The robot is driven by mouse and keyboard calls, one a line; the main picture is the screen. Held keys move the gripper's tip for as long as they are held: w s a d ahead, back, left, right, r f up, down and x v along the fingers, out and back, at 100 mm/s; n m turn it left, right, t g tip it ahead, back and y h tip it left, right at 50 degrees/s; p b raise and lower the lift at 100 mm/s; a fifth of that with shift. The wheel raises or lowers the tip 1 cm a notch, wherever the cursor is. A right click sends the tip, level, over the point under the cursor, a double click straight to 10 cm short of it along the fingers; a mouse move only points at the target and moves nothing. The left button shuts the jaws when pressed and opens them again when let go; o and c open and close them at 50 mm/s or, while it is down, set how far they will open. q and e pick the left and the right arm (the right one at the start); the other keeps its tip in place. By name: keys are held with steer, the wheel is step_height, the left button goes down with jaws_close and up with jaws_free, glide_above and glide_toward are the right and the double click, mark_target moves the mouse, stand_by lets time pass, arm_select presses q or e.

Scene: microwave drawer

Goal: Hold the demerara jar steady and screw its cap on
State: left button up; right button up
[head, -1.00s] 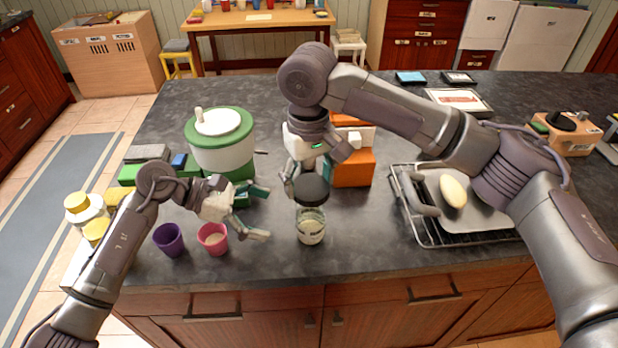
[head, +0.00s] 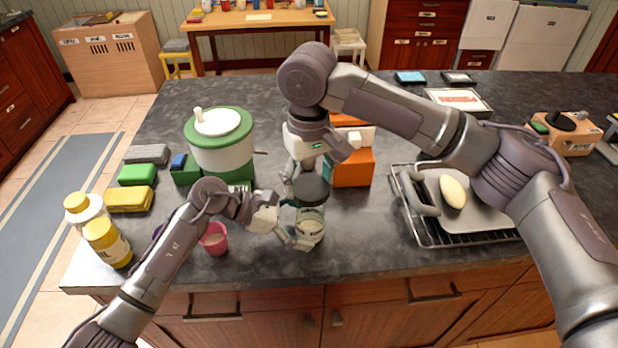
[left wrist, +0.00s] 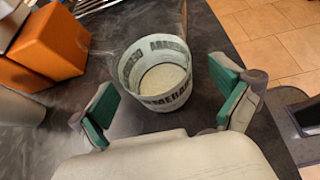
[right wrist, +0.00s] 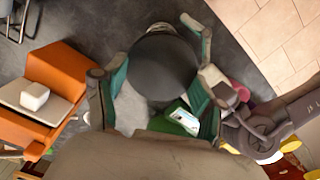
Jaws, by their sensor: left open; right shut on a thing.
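The demerara jar (head: 310,226) is a clear jar with pale contents, upright on the dark counter near its front edge. In the left wrist view the jar (left wrist: 157,75) shows its lettered label and sits between the fingers of my open left gripper (left wrist: 165,112). In the head view my left gripper (head: 295,222) is at the jar's side; I cannot tell whether a finger touches it. My right gripper (right wrist: 157,88) is shut on the dark round cap (right wrist: 162,66). In the head view the cap (head: 310,188) is held directly over the jar; its exact contact with the rim is unclear.
An orange block (head: 352,168) stands just behind the jar. A pink cup (head: 214,238) is left of it under my left arm. A green-and-white dispenser (head: 222,148) stands behind that arm. A rack with a tray (head: 470,205) is at right.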

arm_select(q)
steer(key=c, duration=1.1)
stand_by(0.4)
